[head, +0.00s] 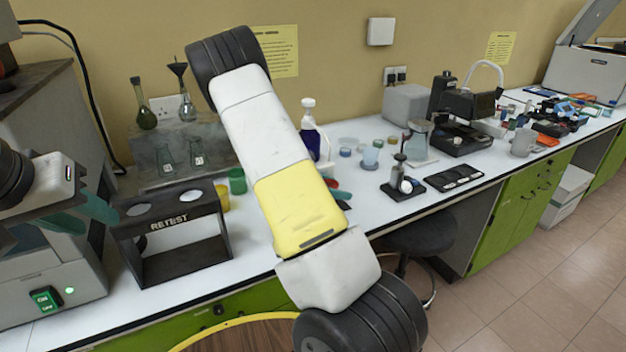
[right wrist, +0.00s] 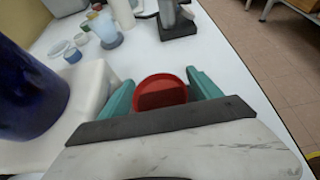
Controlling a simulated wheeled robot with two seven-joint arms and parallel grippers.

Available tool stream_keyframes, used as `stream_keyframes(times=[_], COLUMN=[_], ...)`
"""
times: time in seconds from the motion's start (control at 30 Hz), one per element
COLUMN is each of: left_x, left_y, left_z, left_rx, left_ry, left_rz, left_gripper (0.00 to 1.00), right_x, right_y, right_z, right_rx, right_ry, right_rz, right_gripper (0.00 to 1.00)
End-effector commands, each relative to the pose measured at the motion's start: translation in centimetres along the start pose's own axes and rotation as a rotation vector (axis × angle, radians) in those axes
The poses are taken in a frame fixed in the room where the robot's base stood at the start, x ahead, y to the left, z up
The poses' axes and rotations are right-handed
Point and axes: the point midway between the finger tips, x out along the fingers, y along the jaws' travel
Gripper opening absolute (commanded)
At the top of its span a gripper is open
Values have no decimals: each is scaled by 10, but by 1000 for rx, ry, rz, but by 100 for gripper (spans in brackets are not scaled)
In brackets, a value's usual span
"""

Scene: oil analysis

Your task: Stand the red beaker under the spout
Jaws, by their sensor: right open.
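The red beaker (right wrist: 160,93) stands on the white bench between the two teal fingers of my right gripper (right wrist: 166,90) in the right wrist view. The fingers are open, one on each side of it. In the head view only a red sliver (head: 331,183) shows beside my right arm, which hides the rest. My left gripper (head: 95,212) has teal fingers beside the black RETEST stand, at the left; their gap is unclear. A white curved tube (head: 486,64) rises at the back right; I cannot tell whether it is the spout.
A blue pump bottle (head: 310,138) stands close to my right gripper. The black RETEST stand (head: 172,227), green cup (head: 237,181) and yellow cup (head: 221,198) are left of my right arm. Small cups and a black scale (head: 454,178) stand further right. The bench front edge is near.

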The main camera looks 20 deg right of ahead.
Motion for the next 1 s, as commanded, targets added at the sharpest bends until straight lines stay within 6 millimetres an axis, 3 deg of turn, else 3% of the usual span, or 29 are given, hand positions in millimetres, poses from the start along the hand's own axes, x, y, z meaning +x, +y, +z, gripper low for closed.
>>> stream_keyframes(times=[0.5,0.73,0.87,1.0], left_x=[0,0,0,0], left_y=[0,0,0,0], left_z=[0,0,0,0], left_rx=[0,0,0,0], left_ry=[0,0,0,0], left_rz=[0,0,0,0], left_gripper=[36,36,36,36], right_x=[-98,-118,-124,-142], right_y=[1,-1,-15,-49], right_z=[0,0,6,18], right_rx=[0,9,89,316], right_ry=[2,9,82,277], right_rz=[4,-2,-31,-109], right_gripper=[73,73,73,73])
